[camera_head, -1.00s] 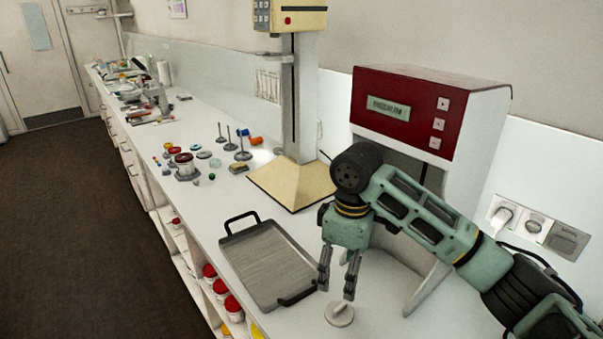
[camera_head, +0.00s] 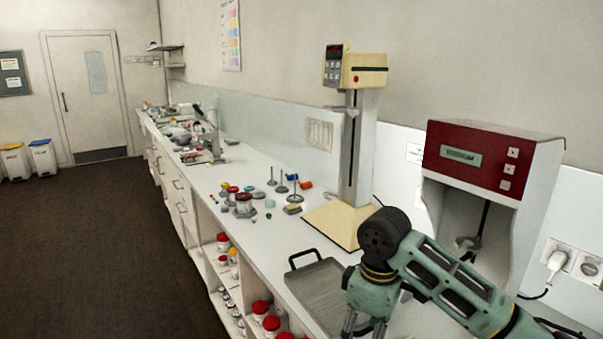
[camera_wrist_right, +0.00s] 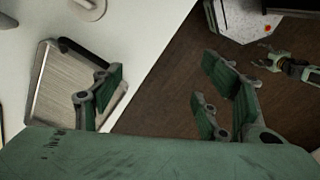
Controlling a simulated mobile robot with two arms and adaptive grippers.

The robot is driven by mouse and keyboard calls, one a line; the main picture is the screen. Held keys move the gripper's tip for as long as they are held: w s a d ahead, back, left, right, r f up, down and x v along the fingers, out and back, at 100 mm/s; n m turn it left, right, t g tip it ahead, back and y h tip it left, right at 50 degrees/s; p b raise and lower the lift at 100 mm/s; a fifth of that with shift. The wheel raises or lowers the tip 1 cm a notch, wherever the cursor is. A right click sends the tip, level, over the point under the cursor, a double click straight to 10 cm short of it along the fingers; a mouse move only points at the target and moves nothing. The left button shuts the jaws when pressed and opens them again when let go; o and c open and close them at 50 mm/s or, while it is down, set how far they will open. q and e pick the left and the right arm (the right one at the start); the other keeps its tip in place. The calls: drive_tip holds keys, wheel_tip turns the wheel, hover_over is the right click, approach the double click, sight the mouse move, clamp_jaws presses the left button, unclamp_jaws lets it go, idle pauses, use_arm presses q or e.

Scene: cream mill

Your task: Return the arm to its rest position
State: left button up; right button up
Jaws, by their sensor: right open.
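My right arm reaches in from the right in the head view. Its gripper (camera_head: 365,326) hangs at the bottom edge, in front of part of the metal tray (camera_head: 318,288), with the fingertips cut off. In the right wrist view the right gripper's fingers (camera_wrist_right: 163,98) are spread wide with nothing between them. The tray (camera_wrist_right: 62,85) shows behind its left finger. A second green gripper (camera_wrist_right: 265,58), apparently my left one, shows at the right of that view, over the floor, with its fingers apart and empty.
A red-fronted machine (camera_head: 480,160) stands behind my right arm. A cream stand with a flat base (camera_head: 338,221) is left of it. Small pots and weights (camera_head: 243,203) sit farther along the counter. Red-lidded jars (camera_head: 262,312) fill shelves below. The brown floor (camera_head: 100,250) at left is clear.

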drive_tip(key=s+a+f+m+t+y, duration=0.1)
drive_tip(key=s+a+f+y, duration=0.15)
drive_tip(key=s+f, duration=0.45)
drive_tip(key=s+a+f+m+y, duration=0.1)
drive_tip(key=s+a+f, duration=0.35)
drive_tip(key=f, duration=0.35)
drive_tip(key=s+d+f+m+t+h, duration=0.35)
drive_tip(key=s+d+m, duration=0.45)
drive_tip(key=s+d, duration=0.75)
wheel_tip(320, 180, down, 14)
drive_tip(key=r+g, duration=0.1)
drive_tip(key=g, duration=0.1)
drive_tip(key=s+f, duration=0.5)
drive_tip(key=f, duration=0.7)
drive_tip(key=s+f, duration=0.4)
drive_tip(key=f, duration=0.8)
drive_tip(key=shift+s+d+f+g, duration=0.25)
drive_tip(key=shift+s+d+g, duration=0.1)
drive_tip(key=shift+g, duration=0.4)
drive_tip(key=s+f, duration=0.2)
drive_tip(key=s, duration=0.1)
drive_tip(key=s+d+f, duration=0.1)
drive_tip(key=s, duration=0.2)
drive_tip(key=s+d+f, duration=0.1)
drive_tip(key=s+f, duration=0.1)
drive_tip(key=s, duration=0.1)
drive_tip(key=shift+s+f, duration=0.25)
drive_tip(key=shift+f, duration=0.1)
drive_tip(key=shift+c, duration=0.3)
